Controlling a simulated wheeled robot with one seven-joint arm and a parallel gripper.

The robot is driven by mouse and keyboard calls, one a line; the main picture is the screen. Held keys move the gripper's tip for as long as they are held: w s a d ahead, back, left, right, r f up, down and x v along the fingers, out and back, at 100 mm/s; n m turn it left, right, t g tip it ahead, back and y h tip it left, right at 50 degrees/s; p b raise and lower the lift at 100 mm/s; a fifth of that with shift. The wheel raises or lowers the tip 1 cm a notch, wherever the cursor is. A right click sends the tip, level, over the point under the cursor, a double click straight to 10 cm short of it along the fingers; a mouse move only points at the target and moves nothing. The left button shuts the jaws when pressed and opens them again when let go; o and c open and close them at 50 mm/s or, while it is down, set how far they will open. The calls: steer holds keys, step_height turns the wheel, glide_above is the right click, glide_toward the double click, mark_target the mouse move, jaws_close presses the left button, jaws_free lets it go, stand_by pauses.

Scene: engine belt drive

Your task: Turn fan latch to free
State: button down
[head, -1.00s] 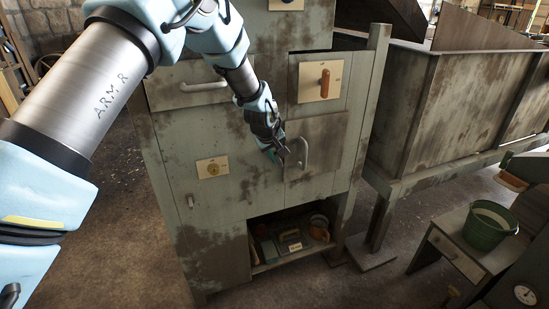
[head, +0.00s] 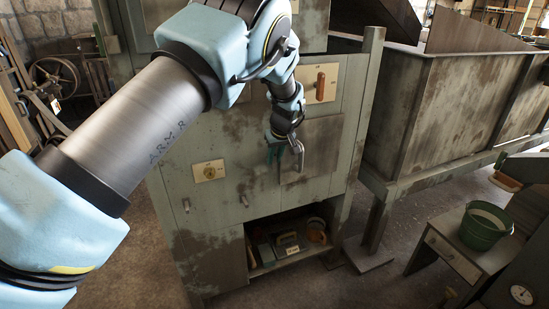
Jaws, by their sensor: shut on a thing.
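My gripper (head: 279,154), with dark green fingers, is at the front of the tall grey-green cabinet (head: 228,202). It is shut at the grey bar handle (head: 299,160) of the stained square door, partly hidden by my wrist. An orange upright lever (head: 320,86) sits on a pale plate above that door, apart from my gripper. A round brass knob (head: 209,172) sits on another pale plate to the left. The plate markings are too small to read, so I cannot tell which part is the fan latch.
An open shelf (head: 290,245) with several small items lies below the door. A green bucket (head: 483,228) stands on a small bench at the right. A large stained bin (head: 440,110) stands right of the cabinet. Bare floor lies in front.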

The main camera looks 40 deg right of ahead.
steer(key=c, duration=0.8)
jaws_free()
steer(key=b+v, duration=0.2)
steer(key=v, duration=0.8)
steer(key=shift+s+a+r, duration=0.1)
steer(key=shift+r, duration=0.2)
